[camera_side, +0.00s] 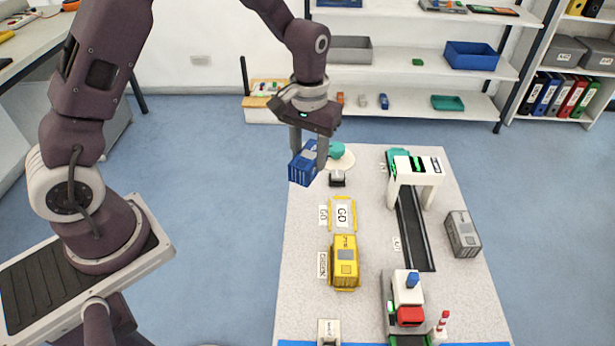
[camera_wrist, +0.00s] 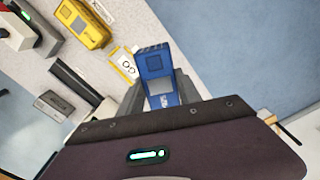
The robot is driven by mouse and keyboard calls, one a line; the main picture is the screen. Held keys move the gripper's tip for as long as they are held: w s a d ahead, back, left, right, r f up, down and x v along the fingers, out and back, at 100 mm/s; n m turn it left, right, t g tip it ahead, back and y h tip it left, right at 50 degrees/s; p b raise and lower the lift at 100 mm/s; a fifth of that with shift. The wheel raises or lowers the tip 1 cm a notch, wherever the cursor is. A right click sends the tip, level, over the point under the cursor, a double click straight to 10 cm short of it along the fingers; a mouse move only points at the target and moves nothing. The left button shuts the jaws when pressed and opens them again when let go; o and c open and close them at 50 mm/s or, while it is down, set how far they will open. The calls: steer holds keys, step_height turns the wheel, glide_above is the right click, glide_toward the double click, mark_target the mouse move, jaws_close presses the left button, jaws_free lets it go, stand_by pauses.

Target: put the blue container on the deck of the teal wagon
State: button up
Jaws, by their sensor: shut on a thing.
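My gripper (camera_side: 309,158) is shut on the blue container (camera_side: 301,168). It holds it in the air over the far left edge of the pale board. The container looks slightly tilted in the side view. In the wrist view the blue container (camera_wrist: 156,66) sits between the two fingers. A teal piece (camera_side: 397,156) shows behind the white gantry at the far end of the dark track; it may be the teal wagon, but it is partly hidden and its deck cannot be made out.
A white gantry (camera_side: 416,170) spans the dark track (camera_side: 412,235). A grey container (camera_side: 463,234) lies right. A rounded teal object (camera_side: 336,150) is near my gripper.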

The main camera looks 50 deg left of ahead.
steer(key=s+a+r+m, duration=0.2)
steer(key=s+a+m, duration=0.2)
steer(key=a, duration=0.1)
steer(key=w+d+f, duration=0.3)
steer(key=w+d, duration=0.1)
steer(key=d, duration=0.2)
steer(key=w+d+f, duration=0.3)
steer(key=d+f, duration=0.1)
steer(key=d, duration=0.3)
steer(key=shift+w+a+f, duration=0.1)
steer(key=shift+f, duration=1.15)
steer(key=shift+w+f, duration=0.1)
steer(key=shift+f, duration=1.1)
steer(key=shift+f, duration=0.45)
steer(key=o, duration=1.3)
steer(key=shift+o, duration=0.2)
step_height(320, 180, up, 7)
